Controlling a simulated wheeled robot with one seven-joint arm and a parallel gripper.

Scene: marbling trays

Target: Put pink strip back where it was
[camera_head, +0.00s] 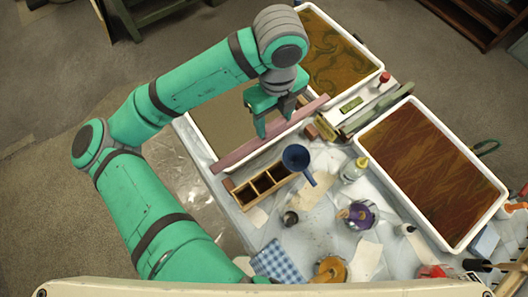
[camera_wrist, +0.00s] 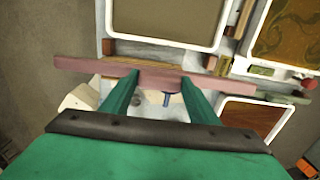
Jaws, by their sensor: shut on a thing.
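The pink strip (camera_head: 236,154) is long and thin. My gripper (camera_head: 275,125) is shut on it near its middle, and it spans the near side of the left, plain grey-brown tray (camera_head: 190,143). Its right end reaches toward the gap between the trays. In the wrist view the strip (camera_wrist: 84,66) runs across the picture between my gripper's two fingers (camera_wrist: 158,84), tilted slightly down to the right. Whether it touches the tray rim beneath is unclear. A green strip (camera_head: 380,108) lies to the right, between the trays.
A wooden compartment box (camera_head: 244,195) and a blue funnel-like cup (camera_head: 296,157) stand just in front of the strip. Marbled trays stand at the back (camera_head: 361,82) and right (camera_head: 401,193). Bottles, jars and a checked cloth (camera_head: 276,262) crowd the near table.

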